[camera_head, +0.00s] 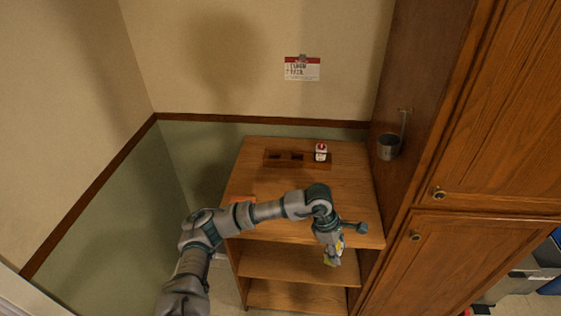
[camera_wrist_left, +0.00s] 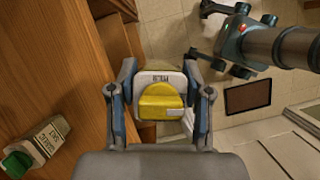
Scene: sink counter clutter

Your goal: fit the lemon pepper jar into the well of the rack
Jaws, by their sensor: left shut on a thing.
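My left gripper (camera_head: 334,258) is shut on a yellow-capped jar (camera_head: 341,244), which I take to be the lemon pepper jar. It is held in front of the wooden shelf unit. In the left wrist view, the yellow cap (camera_wrist_left: 160,101) sits between the two fingers; the label is mostly hidden. The dark wood rack (camera_head: 285,158) lies at the back of the unit's top. It shows two dark empty wells, and a red-and-white jar (camera_head: 320,152) stands at its right end. The gripper is well apart from the rack.
A green-capped jar (camera_wrist_left: 38,145) is on the wood in the left wrist view. An orange-red item (camera_head: 242,199) is at the top's left edge. A tall wooden cabinet (camera_head: 480,120) with a hanging metal cup (camera_head: 389,147) borders the right. The top before the rack is clear.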

